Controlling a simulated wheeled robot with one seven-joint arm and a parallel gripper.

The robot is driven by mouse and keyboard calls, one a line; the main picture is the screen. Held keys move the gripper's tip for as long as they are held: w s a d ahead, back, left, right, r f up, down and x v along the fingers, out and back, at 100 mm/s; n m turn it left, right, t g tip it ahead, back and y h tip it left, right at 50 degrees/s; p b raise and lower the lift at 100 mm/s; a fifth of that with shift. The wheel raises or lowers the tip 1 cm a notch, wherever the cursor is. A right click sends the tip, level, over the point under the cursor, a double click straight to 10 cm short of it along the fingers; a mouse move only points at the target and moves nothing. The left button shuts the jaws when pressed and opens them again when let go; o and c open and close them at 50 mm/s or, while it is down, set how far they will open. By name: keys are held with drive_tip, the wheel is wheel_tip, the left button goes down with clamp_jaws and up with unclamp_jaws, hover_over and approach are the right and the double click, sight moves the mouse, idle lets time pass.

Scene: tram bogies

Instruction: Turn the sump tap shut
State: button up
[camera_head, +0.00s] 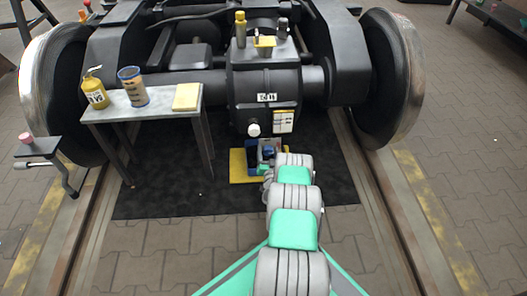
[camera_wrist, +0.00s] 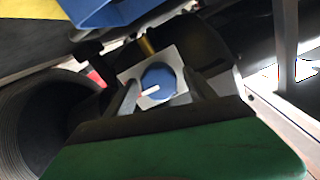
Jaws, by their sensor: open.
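The sump tap shows in the wrist view as a round blue knob (camera_wrist: 160,78) with a white pointer mark, on a pale square plate with a brass-coloured stub behind it. The pointer lies nearly level, towards the left of the picture. My gripper (camera_wrist: 161,86) is open, with one dark finger on either side of the knob. I cannot tell whether the fingers touch it. In the head view my gripper (camera_head: 266,166) is low under the dark gearbox (camera_head: 265,88), and my arm hides much of that spot.
A blue tray (camera_wrist: 108,10) lies close by on a yellow mat (camera_head: 238,176). A small table (camera_head: 150,108) with an oil can (camera_head: 95,93), a tin (camera_head: 132,88) and a yellow block stands left. Big wheels flank the gearbox. The dark floor mat (camera_head: 165,190) is mostly clear.

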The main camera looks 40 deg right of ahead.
drive_tip(key=shift+w+d, duration=0.25)
drive_tip(key=shift+d, duration=0.05)
drive_tip(key=shift+c, duration=0.2)
drive_tip(key=c, duration=1.3)
